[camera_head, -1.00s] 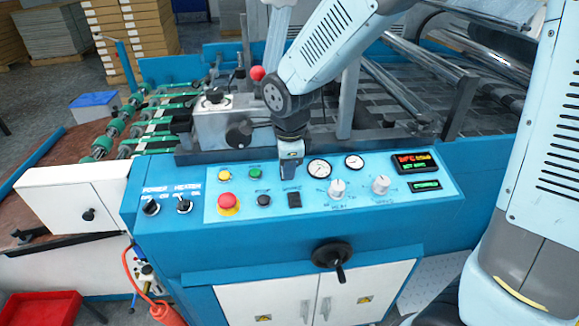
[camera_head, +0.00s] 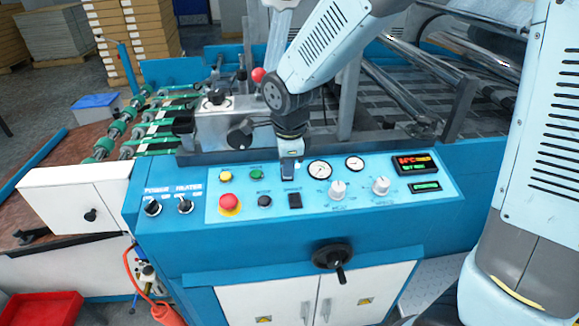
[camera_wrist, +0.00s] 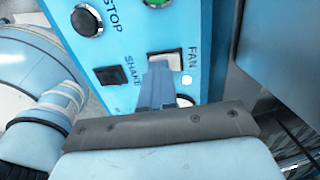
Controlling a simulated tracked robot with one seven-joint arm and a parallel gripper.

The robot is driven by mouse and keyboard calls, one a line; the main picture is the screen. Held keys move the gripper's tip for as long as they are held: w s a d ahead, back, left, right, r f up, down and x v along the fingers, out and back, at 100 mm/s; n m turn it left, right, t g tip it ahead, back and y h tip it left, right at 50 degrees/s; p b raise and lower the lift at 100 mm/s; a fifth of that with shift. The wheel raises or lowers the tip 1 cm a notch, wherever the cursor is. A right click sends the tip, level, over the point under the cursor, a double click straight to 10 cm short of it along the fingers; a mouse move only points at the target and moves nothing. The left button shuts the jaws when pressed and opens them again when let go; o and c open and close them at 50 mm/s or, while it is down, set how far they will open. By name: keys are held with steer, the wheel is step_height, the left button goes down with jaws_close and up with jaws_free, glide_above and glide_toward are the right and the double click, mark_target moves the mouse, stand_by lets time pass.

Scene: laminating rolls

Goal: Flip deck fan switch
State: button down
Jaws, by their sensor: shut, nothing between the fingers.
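The fan switch (camera_wrist: 168,58) is a pale-framed rocker beside the FAN label on the blue panel in the wrist view. My gripper (camera_wrist: 156,72) is shut and empty, and its fingertips overlap the lower part of this switch. I cannot tell whether they touch it. Whether the rocker is on or off is hidden by the fingers. In the head view my gripper (camera_head: 289,172) points down at the panel, and the fan switch is hidden behind it.
A dark SHAKE rocker (camera_wrist: 110,75) sits beside the fan switch, with a black STOP button (camera_wrist: 87,20) further off. The head view shows a red mushroom button (camera_head: 229,202), dial gauges (camera_head: 319,169), knobs (camera_head: 338,189) and a black handwheel (camera_head: 333,256) below.

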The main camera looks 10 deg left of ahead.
steer(key=shift+f, duration=0.4)
steer(key=shift+w+r, duration=0.1)
steer(key=shift+r, duration=0.35)
step_height(320, 180, up, 14)
steer(key=s, duration=0.2)
steer(key=shift+s+d+f, duration=0.2)
steer(key=shift+s+d, duration=0.1)
steer(key=shift+s, duration=0.05)
steer(key=shift+w+a+r+g, duration=0.2)
steer(key=shift+w+g, duration=0.1)
steer(key=shift+w, duration=0.35)
steer(key=shift+w+a+r+g, duration=0.15)
steer(key=shift+w+g, duration=0.15)
steer(key=shift+w, duration=0.3)
steer(key=shift+f, duration=0.1)
step_height(320, 180, down, 14)
steer(key=shift+w, duration=0.15)
